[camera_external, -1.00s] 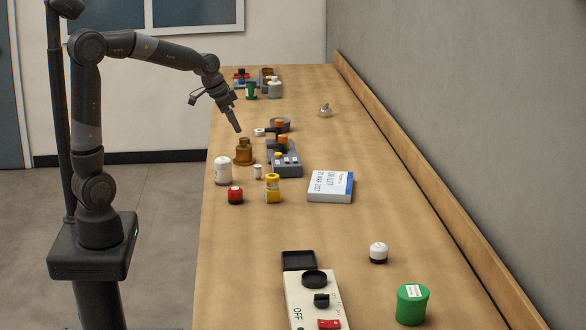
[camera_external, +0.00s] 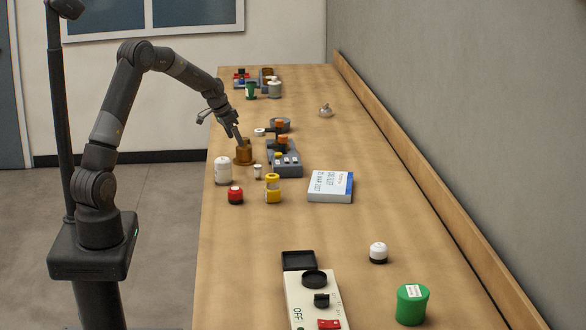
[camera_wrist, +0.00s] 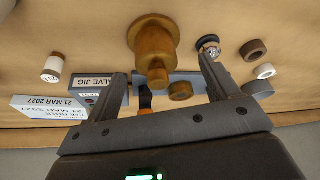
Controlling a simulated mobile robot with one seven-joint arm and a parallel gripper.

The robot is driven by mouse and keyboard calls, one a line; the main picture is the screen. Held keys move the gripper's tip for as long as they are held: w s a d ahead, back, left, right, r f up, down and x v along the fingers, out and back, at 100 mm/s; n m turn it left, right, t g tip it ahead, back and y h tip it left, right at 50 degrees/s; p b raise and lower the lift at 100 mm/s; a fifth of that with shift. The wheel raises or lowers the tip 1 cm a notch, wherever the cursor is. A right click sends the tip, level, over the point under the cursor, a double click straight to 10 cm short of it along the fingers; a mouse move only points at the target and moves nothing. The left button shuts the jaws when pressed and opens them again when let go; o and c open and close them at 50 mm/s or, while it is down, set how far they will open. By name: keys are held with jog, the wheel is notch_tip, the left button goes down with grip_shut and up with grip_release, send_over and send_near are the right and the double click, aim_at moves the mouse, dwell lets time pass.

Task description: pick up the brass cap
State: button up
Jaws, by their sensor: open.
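In the wrist view the piece (camera_wrist: 153,42) shows a wide round body and a narrower neck and top. I cannot tell whether the cap is a separate part at its top. My gripper (camera_external: 239,137) is just above it, pointing down, and partly hides its top. In the wrist view my gripper (camera_wrist: 160,68) is open, with the narrow top between the fingers' lines and no clear contact.
A grey-blue valve jig (camera_external: 286,167) with an orange-topped part stands close on the right. A white jar (camera_external: 223,170), a small white-capped vial (camera_external: 258,171), a red pot (camera_external: 235,195) and a yellow bottle (camera_external: 272,188) stand nearer the camera. The bench's right side is mostly clear.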

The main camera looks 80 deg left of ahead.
aim_at(244, 151)
jog(key=shift+x, duration=1.2)
jog(key=shift+w+f, duration=0.45)
jog(key=shift+f, duration=0.1)
jog(key=x, duration=0.4)
jog(key=shift+w+d+r, duration=0.1)
jog(key=shift+w+d, duration=0.05)
jog(key=shift+w, duration=0.15)
jog(key=shift+c, duration=0.6)
jog(key=c, duration=0.7)
jog(key=shift+r, duration=0.1)
jog(key=shift+c, duration=0.4)
jog(key=shift+r, duration=0.1)
